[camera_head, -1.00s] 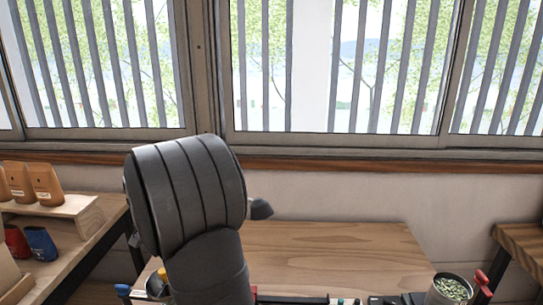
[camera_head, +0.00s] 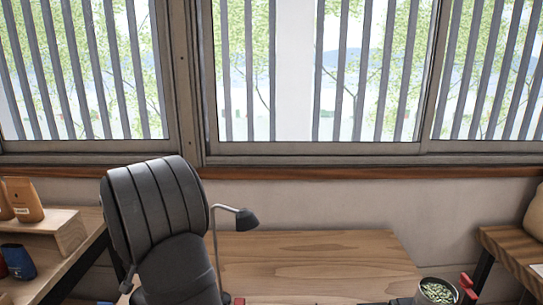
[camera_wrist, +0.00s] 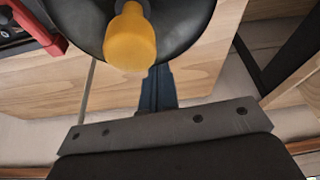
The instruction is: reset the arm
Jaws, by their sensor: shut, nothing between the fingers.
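My gripper (camera_wrist: 156,88) shows in the wrist view as dark fingers beyond a grey bolted plate. The fingers are together and hold nothing visible. They appear just beside or below a black round shade-like thing (camera_wrist: 190,40) with an orange-yellow bulb-shaped part (camera_wrist: 131,40); I cannot tell whether they touch it. In the head view my dark arm rises at the left of centre, and my gripper is not visible there.
A wooden table (camera_head: 320,258) has a black lamp (camera_head: 246,219) standing beside my arm. A cup of greenish beans (camera_head: 437,291) is at the front right. A shelf (camera_head: 62,228) with bags (camera_head: 24,199) is at left. The table's middle and back look clear.

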